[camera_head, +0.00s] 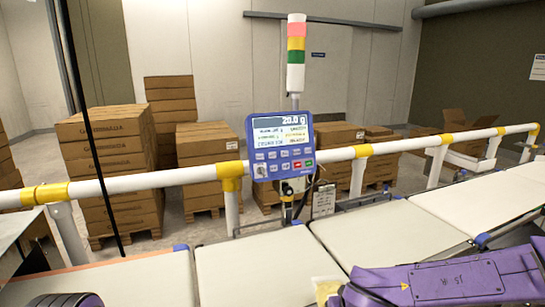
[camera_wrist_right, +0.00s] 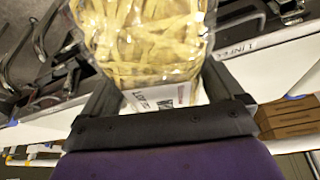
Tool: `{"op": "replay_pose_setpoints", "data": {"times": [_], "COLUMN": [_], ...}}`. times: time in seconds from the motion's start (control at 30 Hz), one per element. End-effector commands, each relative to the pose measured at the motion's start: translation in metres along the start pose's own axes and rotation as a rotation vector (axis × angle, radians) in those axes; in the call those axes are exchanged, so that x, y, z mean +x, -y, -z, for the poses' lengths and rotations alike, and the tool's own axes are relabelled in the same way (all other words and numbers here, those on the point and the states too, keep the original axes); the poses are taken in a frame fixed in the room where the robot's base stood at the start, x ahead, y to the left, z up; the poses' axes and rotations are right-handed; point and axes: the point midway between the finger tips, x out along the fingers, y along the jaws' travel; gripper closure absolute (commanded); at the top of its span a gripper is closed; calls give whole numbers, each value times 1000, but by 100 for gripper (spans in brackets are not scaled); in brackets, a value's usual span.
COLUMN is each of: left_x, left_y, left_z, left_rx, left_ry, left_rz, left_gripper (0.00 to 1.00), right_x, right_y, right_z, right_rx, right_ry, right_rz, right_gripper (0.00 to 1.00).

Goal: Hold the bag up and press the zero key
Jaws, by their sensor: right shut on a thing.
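A clear bag of yellow strips (camera_wrist_right: 145,35) with a white printed label is between the dark fingers of my right gripper (camera_wrist_right: 163,92), which is shut on it. In the head view only a pale yellow corner of the bag (camera_head: 328,288) shows at the bottom edge, beside my purple right arm; the rest is hidden or out of frame. The blue weigher panel (camera_head: 281,147) stands on a post behind the belt. Its screen reads 20.0 g. Its keys (camera_head: 284,160) are too small to tell which is zero. My left gripper is not in view.
White belt sections (camera_head: 250,268) run across the front; the visible parts are bare. A white rail with yellow joints (camera_head: 120,184) crosses behind them, at panel height. A red, orange and green light tower (camera_head: 296,45) rises above the panel. Stacked cartons (camera_head: 110,165) stand beyond the rail.

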Motion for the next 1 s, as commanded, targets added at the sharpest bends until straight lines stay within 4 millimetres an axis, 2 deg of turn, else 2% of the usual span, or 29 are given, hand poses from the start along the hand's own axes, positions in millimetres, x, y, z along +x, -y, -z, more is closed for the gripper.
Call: {"op": "replay_pose_setpoints", "data": {"times": [0.03,0.1,1.0], "left_x": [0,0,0], "left_y": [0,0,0], "left_z": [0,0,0], "left_rx": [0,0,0], "left_ry": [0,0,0], "left_rz": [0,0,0], "left_gripper": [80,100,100], "right_x": [-1,-1,-1], "right_y": [0,0,0], "right_z": [1,1,1], "right_rx": [0,0,0], "right_ry": [-2,-2,-2], "right_rz": [1,1,1], "right_gripper": [59,59,59]}}
